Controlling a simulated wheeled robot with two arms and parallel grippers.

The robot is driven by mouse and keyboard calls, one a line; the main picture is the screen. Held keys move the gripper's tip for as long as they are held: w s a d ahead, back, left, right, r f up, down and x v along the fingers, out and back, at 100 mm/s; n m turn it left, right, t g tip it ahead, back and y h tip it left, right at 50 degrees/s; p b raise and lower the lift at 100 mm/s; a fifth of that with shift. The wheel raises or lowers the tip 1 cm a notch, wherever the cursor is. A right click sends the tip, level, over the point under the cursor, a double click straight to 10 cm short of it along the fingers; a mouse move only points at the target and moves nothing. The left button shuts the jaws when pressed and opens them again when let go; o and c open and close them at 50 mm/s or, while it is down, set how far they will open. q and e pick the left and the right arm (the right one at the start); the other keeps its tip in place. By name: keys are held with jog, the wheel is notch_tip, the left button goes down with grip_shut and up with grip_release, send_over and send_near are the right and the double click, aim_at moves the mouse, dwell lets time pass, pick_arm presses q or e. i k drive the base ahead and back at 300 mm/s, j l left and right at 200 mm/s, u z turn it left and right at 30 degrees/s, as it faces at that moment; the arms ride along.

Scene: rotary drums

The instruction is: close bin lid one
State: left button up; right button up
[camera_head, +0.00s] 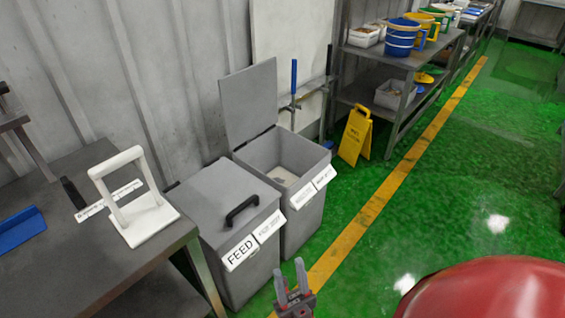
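Two grey bins stand side by side against the wall. The nearer bin (236,266) has its lid (222,200) down, with a black handle (242,210) on top and a FEED label on the front. The farther bin (305,212) has its lid (250,103) raised upright at the back, and some pale material shows inside. Which one is bin lid one cannot be read.
A grey table (90,255) on the left holds a white framed stand (150,218) and a blue item (22,229). A yellow floor sign (355,135) stands right of the bins, near shelves (424,62) with buckets. Green floor is open on the right.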

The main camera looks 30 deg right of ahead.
aim_at(248, 97)
jog(key=i+l, duration=0.1)
jog(key=l, duration=0.3)
jog(key=i+l+z, duration=0.1)
jog(key=l, duration=0.25)
jog(key=i+l, duration=0.1)
jog(key=l, duration=0.3)
jog(key=i+l+z, duration=0.1)
jog(key=l, duration=0.3)
jog(key=i+l, duration=0.1)
jog(key=l, duration=0.25)
